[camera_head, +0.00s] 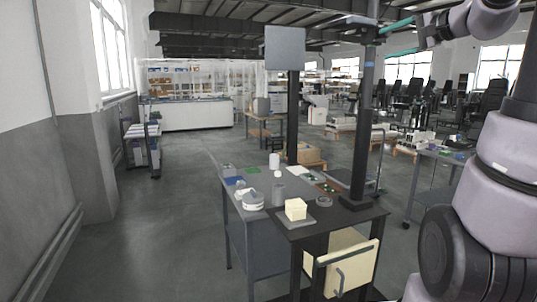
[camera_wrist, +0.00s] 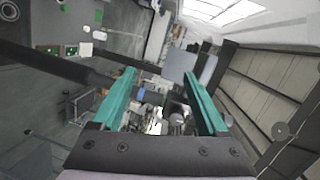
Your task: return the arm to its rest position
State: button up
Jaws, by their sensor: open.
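My gripper (camera_head: 402,38) is at the top right of the head view, raised high above the tables, with its teal fingers pointing left. In the wrist view my gripper (camera_wrist: 162,95) shows two teal fingers spread apart with nothing between them. It is open and empty. My arm comes in from the right edge of the head view, and its middle part is cut off by the frame.
A dark post (camera_head: 364,120) stands close to the gripper's fingers. A second post carries a grey panel (camera_head: 285,48). Below, a workbench (camera_head: 245,213) holds several small items, including a pale yellow block (camera_head: 295,209). Floor at left is clear.

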jog(key=s+a+f+n+g+h, duration=0.1)
jog(key=s+a+f+n+g, duration=0.35)
jog(key=s+a+f, duration=0.75)
jog(key=s+f+n+g+h, duration=0.1)
jog(key=s+f+h, duration=0.4)
jog(key=s, duration=0.5)
jog(key=shift+f+g, duration=0.55)
